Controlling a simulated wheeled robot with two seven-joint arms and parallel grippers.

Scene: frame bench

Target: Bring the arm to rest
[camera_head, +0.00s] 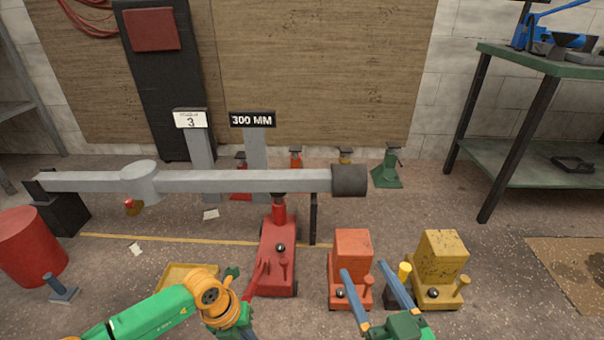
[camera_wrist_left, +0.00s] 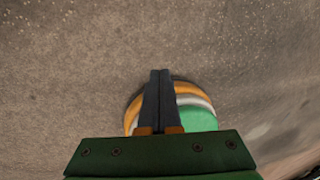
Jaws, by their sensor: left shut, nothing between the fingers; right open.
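My left arm (camera_head: 150,315) comes in from the lower left in the head view, bent at an orange joint. Its fingers cannot be made out there. In the left wrist view my left gripper (camera_wrist_left: 160,75) is shut and empty, pointing over bare floor, with a rounded orange, white and green part of my own body just beyond. My right gripper (camera_head: 363,268) is at the lower right of the head view, open, with its two blue-grey fingers spread wide. The fingers overlap the orange jack (camera_head: 352,245) and the space beside the yellow jack (camera_head: 443,255); I cannot tell whether they touch.
A long grey beam (camera_head: 240,181) crosses the scene above a red jack (camera_head: 278,255). A red drum (camera_head: 30,245) stands left, a yellow tray (camera_head: 187,275) beside my left arm. A green-topped bench (camera_head: 545,62) is at right. Floor (camera_head: 500,290) is open at lower right.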

